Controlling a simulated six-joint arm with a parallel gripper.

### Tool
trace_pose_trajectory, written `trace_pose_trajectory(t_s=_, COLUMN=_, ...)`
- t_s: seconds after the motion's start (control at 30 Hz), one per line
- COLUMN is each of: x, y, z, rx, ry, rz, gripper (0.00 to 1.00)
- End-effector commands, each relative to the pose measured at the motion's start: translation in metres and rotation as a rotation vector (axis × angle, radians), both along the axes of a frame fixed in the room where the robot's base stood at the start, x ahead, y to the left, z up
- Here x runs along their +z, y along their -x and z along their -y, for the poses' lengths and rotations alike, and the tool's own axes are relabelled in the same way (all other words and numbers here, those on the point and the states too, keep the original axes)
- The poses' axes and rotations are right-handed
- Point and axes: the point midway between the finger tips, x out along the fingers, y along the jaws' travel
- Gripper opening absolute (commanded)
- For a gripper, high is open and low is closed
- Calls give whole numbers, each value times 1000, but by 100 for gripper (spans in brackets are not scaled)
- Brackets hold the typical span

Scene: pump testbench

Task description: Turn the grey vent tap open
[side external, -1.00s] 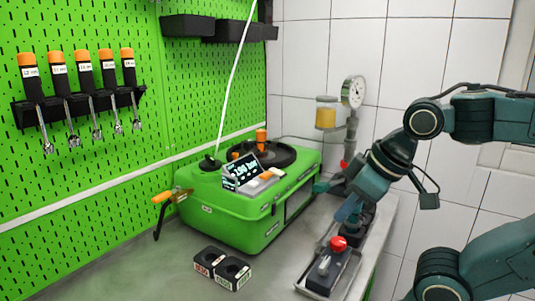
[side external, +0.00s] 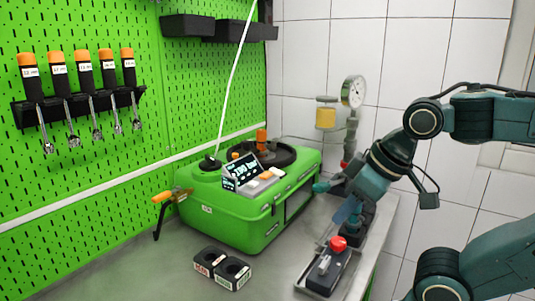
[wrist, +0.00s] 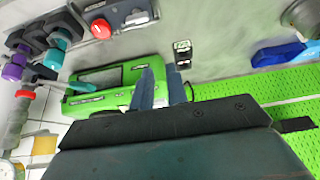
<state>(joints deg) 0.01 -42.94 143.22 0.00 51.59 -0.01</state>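My gripper (side external: 347,211) points down beside the right end of the green pump case (side external: 245,222), above the bench. In the wrist view its two blue-grey fingers (wrist: 163,87) stand close together in front of the green case, with nothing visible between them. The gap at their tips is too unclear to judge. A grey lever or knob (side external: 324,265) sits on the dark box with the red button (side external: 338,243); it also shows in the wrist view (wrist: 138,16). I cannot tell whether this is the grey vent tap. My gripper is apart from it.
Dark valves with a purple handle (wrist: 13,72) and a teal handle (wrist: 54,58) stand near a grey pipe with a gauge (side external: 353,92). A black two-hole block (side external: 222,268) lies at the front.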

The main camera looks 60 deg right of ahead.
Motion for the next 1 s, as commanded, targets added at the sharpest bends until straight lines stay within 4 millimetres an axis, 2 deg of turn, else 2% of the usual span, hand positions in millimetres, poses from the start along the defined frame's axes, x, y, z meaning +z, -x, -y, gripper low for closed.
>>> trace_pose_trajectory(t_s=0.03, x=0, y=0, z=0, rx=0, ry=1, rz=-3, gripper=26)
trace_pose_trajectory(t_s=0.23, x=1, y=-5, z=3, rx=-3, ry=10, rz=-51, gripper=65)
trace_pose_trajectory(t_s=0.6, x=0, y=-31, z=17, rx=-8, ry=41, rz=-293, gripper=65)
trace_pose_trajectory(t_s=1.0, x=-11, y=-66, z=30, rx=-6, ry=41, rz=-599, gripper=65)
